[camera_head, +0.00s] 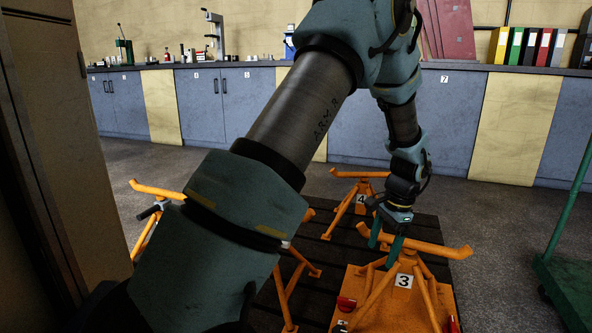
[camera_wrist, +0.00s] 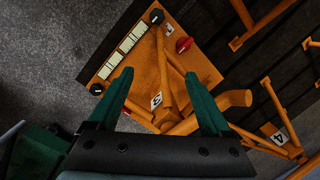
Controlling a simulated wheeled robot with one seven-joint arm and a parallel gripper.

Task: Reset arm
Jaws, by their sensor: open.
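My gripper (camera_head: 384,237) hangs from my arm over the orange stand numbered 3 (camera_head: 404,281), pointing down. In the wrist view its two green fingers (camera_wrist: 165,95) are spread apart with nothing held between them. The stand's orange base plate (camera_wrist: 160,72) and legs show beyond and between the fingers. I cannot tell from these views whether the fingers touch the stand. My arm reaches from the bottom left up and across the head view, then bends down to the gripper.
Stand 4 (camera_head: 360,197) is behind, and another orange stand (camera_head: 152,214) is at the left. A dark slatted platform (camera_head: 322,262) lies below. A green trolley (camera_head: 566,275) stands at the right. Cabinets (camera_head: 450,125) line the back; bare floor (camera_head: 485,225) lies before them.

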